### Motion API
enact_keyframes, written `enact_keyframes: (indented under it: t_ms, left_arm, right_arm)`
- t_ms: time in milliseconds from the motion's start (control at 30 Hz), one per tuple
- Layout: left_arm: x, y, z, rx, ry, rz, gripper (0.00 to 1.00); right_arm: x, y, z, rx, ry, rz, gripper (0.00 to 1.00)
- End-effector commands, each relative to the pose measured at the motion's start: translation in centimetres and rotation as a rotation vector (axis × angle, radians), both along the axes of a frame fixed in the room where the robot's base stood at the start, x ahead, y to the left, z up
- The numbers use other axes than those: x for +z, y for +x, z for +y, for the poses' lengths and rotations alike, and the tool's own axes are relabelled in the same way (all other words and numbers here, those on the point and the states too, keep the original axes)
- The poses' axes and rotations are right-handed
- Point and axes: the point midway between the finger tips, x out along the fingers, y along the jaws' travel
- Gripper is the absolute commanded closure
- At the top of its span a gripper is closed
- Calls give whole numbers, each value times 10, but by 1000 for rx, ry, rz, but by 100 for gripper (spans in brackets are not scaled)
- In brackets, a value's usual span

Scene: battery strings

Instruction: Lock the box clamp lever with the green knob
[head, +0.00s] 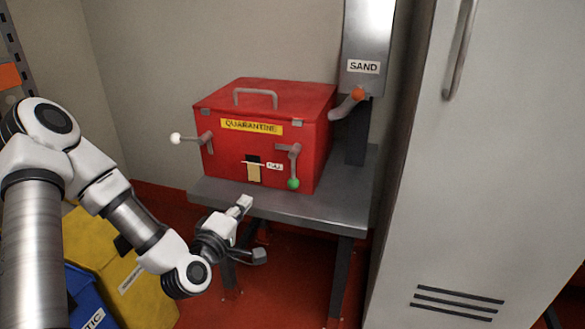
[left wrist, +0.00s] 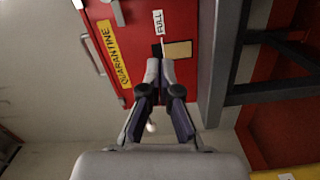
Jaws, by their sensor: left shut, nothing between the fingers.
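The red box (head: 265,130) stands on a grey metal table. Its clamp lever with the green knob (head: 293,183) is on the right of the front face and hangs down, knob at the bottom. The other lever, with a white knob (head: 176,138), sticks out to the left. My left gripper (head: 244,202) is shut and empty, in front of the table's front edge, low and left of the green knob. In the left wrist view the shut fingertips (left wrist: 159,66) point toward the box front near the FULL label (left wrist: 158,22); the green knob is not visible there. My right gripper is out of view.
The table (head: 315,211) has a little bare top at the front. A SAND dispenser (head: 368,45) with an orange-knobbed handle (head: 357,94) stands behind right. A grey locker (head: 480,170) bounds the right. Yellow (head: 100,245) and blue bins stand at lower left.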

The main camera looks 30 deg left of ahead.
Motion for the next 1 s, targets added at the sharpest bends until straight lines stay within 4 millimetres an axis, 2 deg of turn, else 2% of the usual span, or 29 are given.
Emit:
enact_keyframes:
  t_ms: [300, 433, 567, 867, 1000]
  left_arm:
    - [-1, 2, -1, -2, 4, 0, 100]
    - [-3, 11, 1, -4, 8, 1, 100]
    - [-4, 32, 5, -4, 11, -1, 100]
    - [-6, 97, 17, -4, 11, -1, 100]
    - [-11, 109, -3, -8, 10, 4, 100]
  right_arm:
    - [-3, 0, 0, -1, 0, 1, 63]
    - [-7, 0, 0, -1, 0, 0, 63]
    - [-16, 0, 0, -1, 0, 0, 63]
    - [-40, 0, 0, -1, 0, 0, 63]
    - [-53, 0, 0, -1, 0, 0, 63]
